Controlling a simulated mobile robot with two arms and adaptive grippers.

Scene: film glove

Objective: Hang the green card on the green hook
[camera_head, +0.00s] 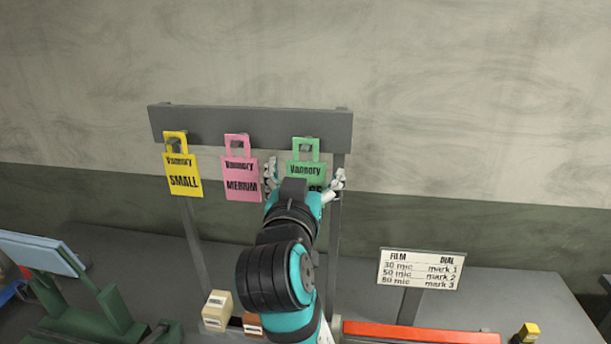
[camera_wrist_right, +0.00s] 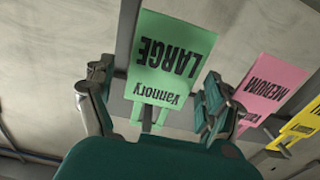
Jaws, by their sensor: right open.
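The green card (camera_head: 306,168), printed "Vannory", hangs by its handle loop at the right end of the grey rack bar (camera_head: 230,122). Its lower part is partly hidden by my right gripper (camera_head: 305,174), which is open with one finger on each side of the card. In the right wrist view the green card (camera_wrist_right: 163,62) reads "LARGE" upside down and lies between the spread fingers of the gripper (camera_wrist_right: 157,75); the fingers do not appear closed on it. The hook's colour cannot be made out. My left gripper is not in view.
A pink "MEDIUM" card (camera_head: 241,178) and a yellow "SMALL" card (camera_head: 182,175) hang to the left on the same bar. A white film sign (camera_head: 421,269) stands at right behind a red-orange bar (camera_head: 420,333). Small boxes (camera_head: 217,311) sit low on the bench.

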